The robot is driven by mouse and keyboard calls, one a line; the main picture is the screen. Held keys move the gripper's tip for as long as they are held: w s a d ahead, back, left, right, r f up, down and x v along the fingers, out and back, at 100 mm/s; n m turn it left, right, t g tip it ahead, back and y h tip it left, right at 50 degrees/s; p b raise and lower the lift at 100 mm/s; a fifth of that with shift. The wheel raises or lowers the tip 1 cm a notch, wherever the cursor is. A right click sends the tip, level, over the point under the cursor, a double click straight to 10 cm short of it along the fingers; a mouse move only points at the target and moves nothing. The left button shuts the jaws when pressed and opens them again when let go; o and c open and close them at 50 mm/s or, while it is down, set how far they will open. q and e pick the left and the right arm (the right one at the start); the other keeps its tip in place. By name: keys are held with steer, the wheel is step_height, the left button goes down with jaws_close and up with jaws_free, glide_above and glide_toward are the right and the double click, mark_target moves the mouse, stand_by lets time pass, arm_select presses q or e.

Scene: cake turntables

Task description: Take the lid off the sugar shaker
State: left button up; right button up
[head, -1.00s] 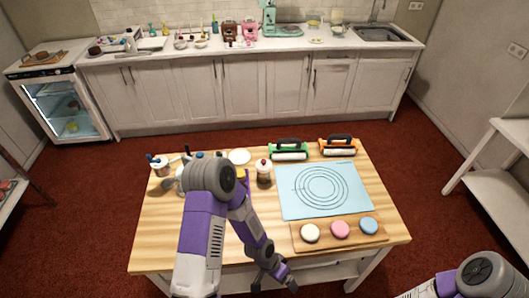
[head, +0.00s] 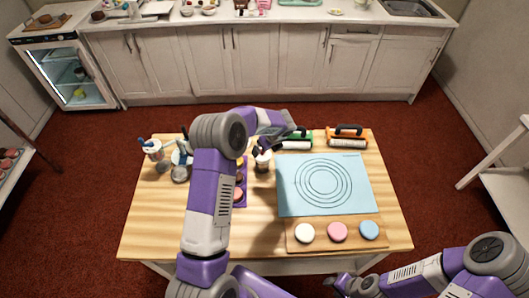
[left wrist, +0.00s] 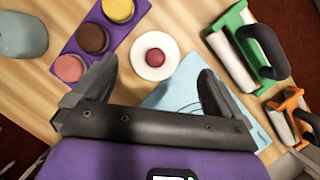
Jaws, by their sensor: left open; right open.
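The sugar shaker (head: 263,166) stands upright on the wooden table, left of the blue mat, its top partly hidden by my left gripper in the head view. The left wrist view looks down on its round white lid (left wrist: 141,66) with a red knob (left wrist: 155,57). The lid sits between the fingers in that picture, and they do not appear to touch it. My left gripper (left wrist: 158,72) is open and empty above the shaker. My right gripper (head: 338,284) is open, low at the table's front edge, away from the shaker.
A board (head: 320,242) with macarons is in front. Cups and jars stand at the left.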

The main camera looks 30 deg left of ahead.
mark_target(262, 153)
arm_select(q)
steer(key=x, duration=0.5)
steer(key=shift+s+a+f, duration=0.15)
steer(key=shift+s+f, duration=0.1)
steer(key=shift+f, duration=0.05)
steer(key=c, duration=0.9)
